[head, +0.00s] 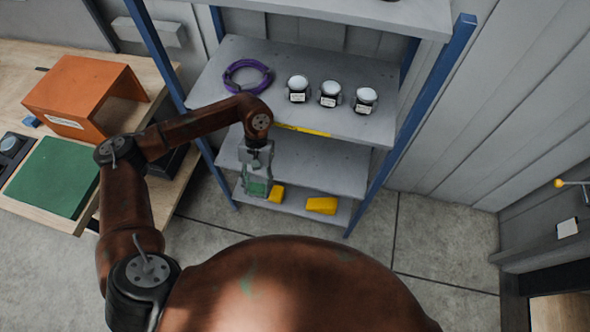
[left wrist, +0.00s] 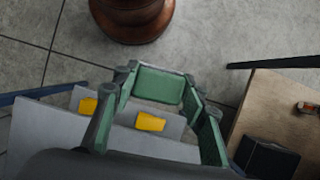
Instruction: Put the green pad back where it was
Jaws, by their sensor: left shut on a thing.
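My left gripper (head: 257,172) hangs in front of the blue-posted shelf rack, over its lower shelves. It is shut on a small green pad (head: 257,188), which shows at the fingertips. In the left wrist view, the green pad (left wrist: 160,86) is a flat rectangle held between the fingers of the left gripper (left wrist: 160,92). The pad is clear of the shelves there. A larger green square mat (head: 54,177) lies flat on the wooden table at the left. My right gripper is out of view.
The upper shelf (head: 315,65) holds a purple cable coil (head: 247,76) and three white-lidded jars (head: 330,92). Two yellow things (head: 321,205) lie on the lowest shelf. An orange box (head: 85,95) stands on the wooden table (head: 20,60). Open concrete floor (head: 430,235) lies right of the rack.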

